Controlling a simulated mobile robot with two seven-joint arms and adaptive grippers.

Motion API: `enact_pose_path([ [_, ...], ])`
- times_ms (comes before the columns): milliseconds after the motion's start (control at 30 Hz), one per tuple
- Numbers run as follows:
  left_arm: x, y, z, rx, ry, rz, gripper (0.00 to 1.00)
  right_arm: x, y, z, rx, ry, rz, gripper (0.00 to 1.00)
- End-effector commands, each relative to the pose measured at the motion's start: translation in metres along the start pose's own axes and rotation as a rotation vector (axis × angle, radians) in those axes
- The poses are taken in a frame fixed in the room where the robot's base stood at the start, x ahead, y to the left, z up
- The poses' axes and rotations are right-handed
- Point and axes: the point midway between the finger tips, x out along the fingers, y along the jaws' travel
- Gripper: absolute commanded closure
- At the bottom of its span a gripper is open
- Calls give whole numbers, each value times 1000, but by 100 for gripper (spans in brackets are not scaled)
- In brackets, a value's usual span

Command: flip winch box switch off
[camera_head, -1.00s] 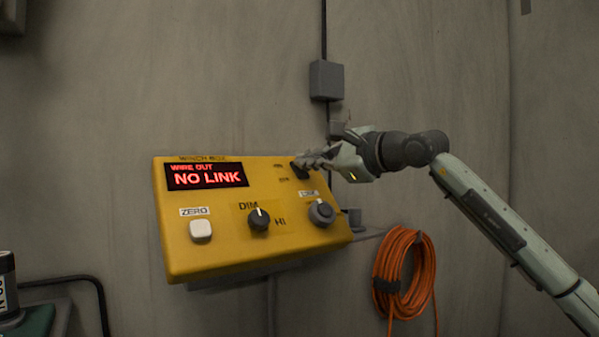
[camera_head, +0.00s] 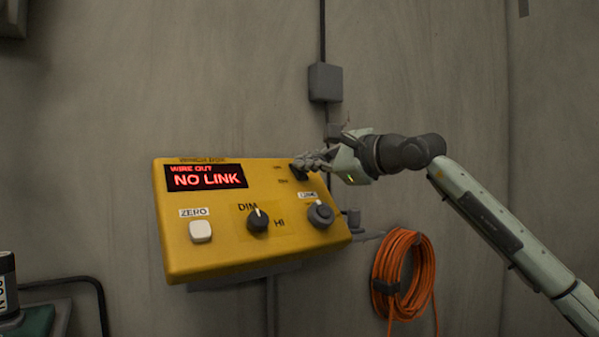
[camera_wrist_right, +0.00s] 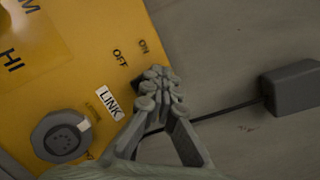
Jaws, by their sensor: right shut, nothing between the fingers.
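The yellow winch box (camera_head: 215,262) is on the wall, its red display (camera_head: 206,177) lit with "WIRE OUT NO LINK". Its black switch (camera_head: 298,172) is at the upper right of the face, beside small ON and OFF labels. My right gripper (camera_head: 303,163) is shut and empty, its fingertips right at the switch and partly covering it. In the right wrist view the fingertips (camera_wrist_right: 160,88) lie over the switch next to the OFF and ON labels, so its position is hidden. I cannot tell whether they touch it. My left gripper is not in view.
The box also bears a white ZERO button (camera_head: 200,231), a black DIM/HI knob (camera_head: 258,220) and a grey LINK knob (camera_head: 321,214). An orange cable coil (camera_head: 420,275) hangs below right. A grey junction box (camera_head: 326,82) is on the wall above.

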Motion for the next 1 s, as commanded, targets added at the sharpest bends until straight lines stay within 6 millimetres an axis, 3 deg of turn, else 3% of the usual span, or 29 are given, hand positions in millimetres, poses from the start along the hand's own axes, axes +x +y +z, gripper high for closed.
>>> enact_pose_path([
  [33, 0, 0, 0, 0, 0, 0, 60, 4, 7, -6, 3, 11, 13, 100],
  [367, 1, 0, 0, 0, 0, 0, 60, 5, 9, -8, 5, 14, 17, 100],
  [1000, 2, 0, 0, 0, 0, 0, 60, -2, 4, -4, 6, 14, 17, 100],
])
